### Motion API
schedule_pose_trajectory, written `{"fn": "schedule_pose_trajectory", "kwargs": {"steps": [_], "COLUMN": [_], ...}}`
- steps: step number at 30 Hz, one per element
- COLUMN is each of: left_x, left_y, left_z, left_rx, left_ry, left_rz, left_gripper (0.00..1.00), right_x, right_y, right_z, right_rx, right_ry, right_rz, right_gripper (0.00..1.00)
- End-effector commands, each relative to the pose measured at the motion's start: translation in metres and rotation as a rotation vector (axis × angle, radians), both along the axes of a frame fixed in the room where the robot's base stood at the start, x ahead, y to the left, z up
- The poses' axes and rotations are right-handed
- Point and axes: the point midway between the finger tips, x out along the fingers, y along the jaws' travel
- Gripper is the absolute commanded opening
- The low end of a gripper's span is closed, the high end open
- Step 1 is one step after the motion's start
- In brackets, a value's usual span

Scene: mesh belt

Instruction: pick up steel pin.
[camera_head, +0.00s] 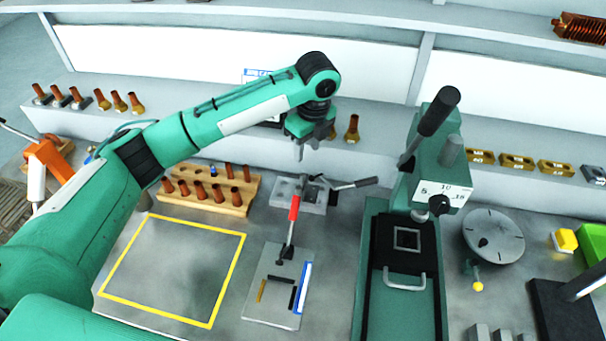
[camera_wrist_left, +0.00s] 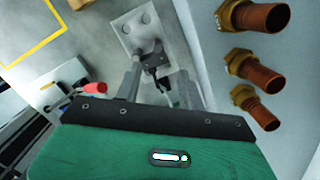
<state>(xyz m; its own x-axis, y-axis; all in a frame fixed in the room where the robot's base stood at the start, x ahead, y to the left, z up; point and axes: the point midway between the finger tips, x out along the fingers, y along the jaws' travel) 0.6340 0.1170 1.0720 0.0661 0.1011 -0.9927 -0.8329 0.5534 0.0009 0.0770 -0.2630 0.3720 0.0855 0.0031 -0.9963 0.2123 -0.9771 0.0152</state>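My left gripper (camera_head: 303,150) hangs fingers down above a small grey metal block (camera_head: 312,200) with a clamp on it. In the left wrist view its two grey fingers (camera_wrist_left: 160,88) stand apart, with no held object visible between them. The grey block (camera_wrist_left: 128,35) lies beyond the fingertips in that view, with round studs or holes on top and a dark clamp part (camera_wrist_left: 155,60) near the fingers. I cannot single out a steel pin with certainty; small grey parts at the block are hard to tell apart. My right gripper is not in view.
A red-handled clamp (camera_head: 294,208) stands by a grey plate (camera_head: 262,312). A wooden rack (camera_head: 240,207) of copper-coloured pins is to the left, behind a yellow-outlined area (camera_head: 170,270). A green press (camera_head: 435,180) stands to the right. Several brass-based fittings (camera_wrist_left: 255,70) line the ledge.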

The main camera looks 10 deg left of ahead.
Motion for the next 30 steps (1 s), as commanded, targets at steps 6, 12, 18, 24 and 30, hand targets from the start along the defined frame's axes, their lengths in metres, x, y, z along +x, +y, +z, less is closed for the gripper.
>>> {"fn": "schedule_pose_trajectory", "kwargs": {"steps": [6, 12, 18, 24, 30], "left_x": [0.002, 0.004, 0.002, 0.004, 0.004], "left_y": [0.005, 0.006, 0.01, 0.012, 0.012], "left_z": [-0.041, -0.059, -0.08, -0.107, -0.113], "left_rx": [0.001, -0.001, 0.002, 0.0, -0.001], "left_ry": [0.004, 0.0, 0.003, 0.001, -0.001], "left_rz": [0.002, 0.001, 0.001, 0.002, 0.001], "left_gripper": [0.4, 0.4, 0.4, 0.4, 0.4], "right_x": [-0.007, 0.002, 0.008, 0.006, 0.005], "right_y": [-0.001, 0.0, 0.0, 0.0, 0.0], "right_z": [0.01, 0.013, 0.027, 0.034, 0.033], "right_rx": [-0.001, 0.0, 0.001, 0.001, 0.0], "right_ry": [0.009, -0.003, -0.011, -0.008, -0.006], "right_rz": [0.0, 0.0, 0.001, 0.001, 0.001], "right_gripper": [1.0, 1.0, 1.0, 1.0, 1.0]}}
